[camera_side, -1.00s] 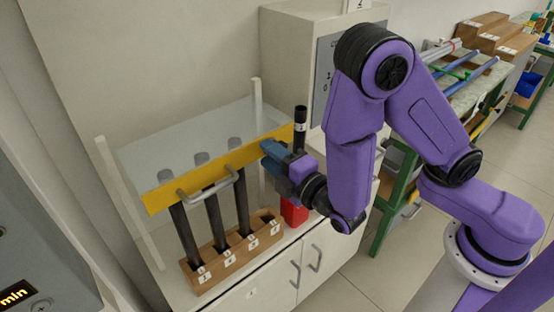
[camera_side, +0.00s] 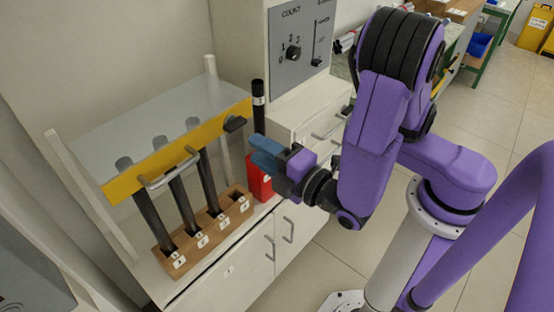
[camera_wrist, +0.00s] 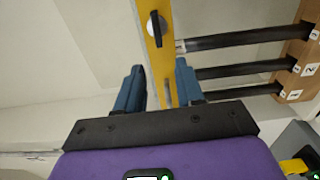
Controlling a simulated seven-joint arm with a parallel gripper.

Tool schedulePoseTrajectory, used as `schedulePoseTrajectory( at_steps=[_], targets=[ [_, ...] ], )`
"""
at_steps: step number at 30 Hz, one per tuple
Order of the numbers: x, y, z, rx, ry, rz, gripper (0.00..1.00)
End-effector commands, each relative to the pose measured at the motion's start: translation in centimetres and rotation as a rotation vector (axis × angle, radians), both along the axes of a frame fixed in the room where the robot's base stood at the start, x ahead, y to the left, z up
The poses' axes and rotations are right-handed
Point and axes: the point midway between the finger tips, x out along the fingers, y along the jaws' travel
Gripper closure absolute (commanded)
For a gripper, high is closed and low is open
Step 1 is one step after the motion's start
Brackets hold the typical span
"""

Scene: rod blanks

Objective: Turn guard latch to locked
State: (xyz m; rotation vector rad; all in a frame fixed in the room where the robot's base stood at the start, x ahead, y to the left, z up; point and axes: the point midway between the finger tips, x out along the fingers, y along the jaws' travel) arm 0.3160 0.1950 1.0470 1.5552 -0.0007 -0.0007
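The guard is a clear sheet with a yellow front bar (camera_side: 180,153) and a grey pull handle (camera_side: 170,171). The guard latch (camera_side: 234,124) is a dark knob near the right end of the bar. In the wrist view the latch (camera_wrist: 156,28) is a black lever on a pale round base, lying roughly along the bar. My gripper (camera_side: 262,152) is to the right of and below the latch, apart from it. In the wrist view my gripper (camera_wrist: 160,88) has its two blue fingers spread, nothing held, with the latch beyond the fingertips.
Behind the bar, dark rods (camera_side: 182,203) stand in a numbered wooden rack (camera_side: 205,232). Another dark rod (camera_side: 258,105) stands upright close behind my gripper, above a red container (camera_side: 256,178). A grey control panel (camera_side: 300,45) is at the back right. White posts flank the guard.

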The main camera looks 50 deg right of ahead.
Motion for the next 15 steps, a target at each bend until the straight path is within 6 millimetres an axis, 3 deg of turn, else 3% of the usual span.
schedulePoseTrajectory(
  at_steps=[6,15],
  targets=[
    [-2.5,0.1,0.0,0.000,-0.001,0.004,0.63],
    [-3.4,0.0,0.0,0.000,0.000,0.001,0.63]
  ],
)
